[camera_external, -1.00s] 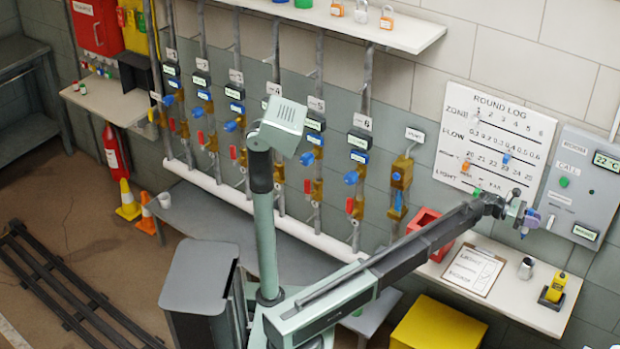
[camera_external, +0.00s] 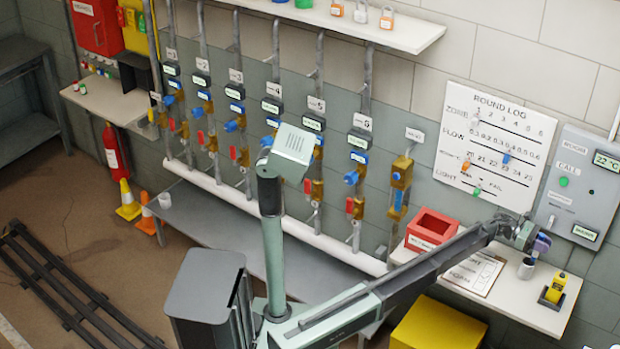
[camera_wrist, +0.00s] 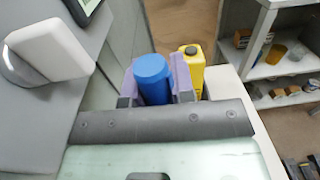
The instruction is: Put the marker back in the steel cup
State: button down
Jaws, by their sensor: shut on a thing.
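My gripper (camera_external: 540,244) is at the right side of the external view, low over the white shelf and just above the steel cup (camera_external: 526,268). In the wrist view, my gripper's purple fingers (camera_wrist: 156,82) are shut on the blue marker (camera_wrist: 153,78), whose blue end faces the camera. The steel cup stands upright on the shelf near its back. The marker's lower end is hidden, so I cannot tell whether it is inside the cup. The cup does not show in the wrist view.
A yellow bottle-like object (camera_external: 555,288) stands right of the cup; a yellow container also shows in the wrist view (camera_wrist: 192,68). A clipboard (camera_external: 474,273) and a red bin (camera_external: 431,230) lie to the left. The grey panel (camera_external: 580,190) and whiteboard (camera_external: 494,150) are on the wall behind.

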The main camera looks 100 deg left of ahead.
jog(key=shift+r, duration=0.1)
jog(key=c, duration=0.9)
grip_release()
jog(key=shift+s, duration=0.1)
jog(key=v, duration=1)
jog(key=shift+s+a, duration=0.15)
jog(key=shift+s, duration=0.15)
